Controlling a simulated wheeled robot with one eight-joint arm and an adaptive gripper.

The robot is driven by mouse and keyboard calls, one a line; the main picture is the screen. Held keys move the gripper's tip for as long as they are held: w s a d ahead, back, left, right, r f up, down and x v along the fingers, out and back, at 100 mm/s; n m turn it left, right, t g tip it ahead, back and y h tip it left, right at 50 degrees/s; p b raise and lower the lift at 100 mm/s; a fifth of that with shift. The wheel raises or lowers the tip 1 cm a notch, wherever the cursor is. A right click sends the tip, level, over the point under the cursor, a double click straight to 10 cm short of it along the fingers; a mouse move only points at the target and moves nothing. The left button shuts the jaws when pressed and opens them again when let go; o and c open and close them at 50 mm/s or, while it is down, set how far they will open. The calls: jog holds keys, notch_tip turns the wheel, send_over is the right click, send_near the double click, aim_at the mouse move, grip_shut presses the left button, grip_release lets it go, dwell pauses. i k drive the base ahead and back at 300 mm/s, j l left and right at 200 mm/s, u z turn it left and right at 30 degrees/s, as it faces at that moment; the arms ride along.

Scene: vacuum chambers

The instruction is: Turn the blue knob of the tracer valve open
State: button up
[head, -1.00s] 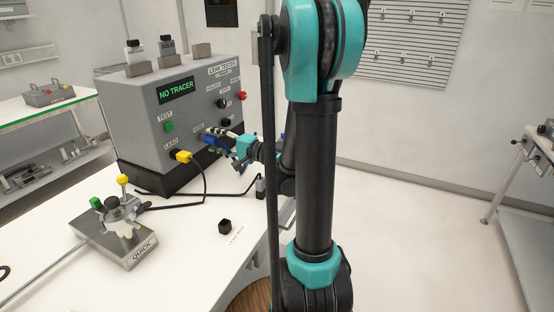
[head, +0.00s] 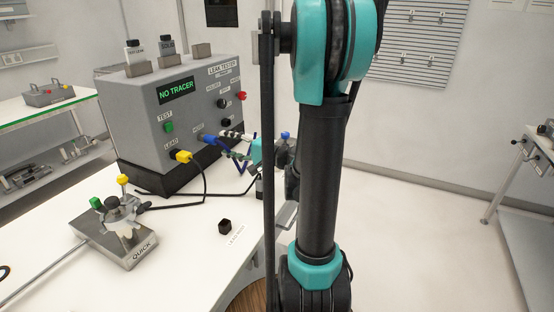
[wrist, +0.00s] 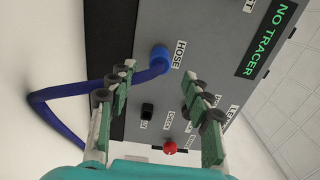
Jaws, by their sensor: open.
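The grey leak tester (head: 150,110) stands on the white bench, and its display reads NO TRACER. A blue hose end (wrist: 159,58) sits at the port labelled HOSE, and its hose (wrist: 75,91) bends away left in the wrist view. My gripper (head: 230,145) is open in front of the tester's right side. In the wrist view my gripper (wrist: 160,80) has its fingers spread, with nothing seen between the pads. A small blue piece (head: 285,135) shows beside my arm; I cannot tell whether it is the tracer valve's knob. No valve is clearly visible.
A red knob (wrist: 170,147) and a black knob (wrist: 147,108) are on the tester's face. A yellow plug (head: 183,156) with a black cable is at LEAD.

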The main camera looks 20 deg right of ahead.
aim_at(285, 135)
jog(key=k+l, duration=0.35)
jog(key=l, duration=0.2)
jog(key=k+l, duration=0.35)
jog(key=l, duration=0.15)
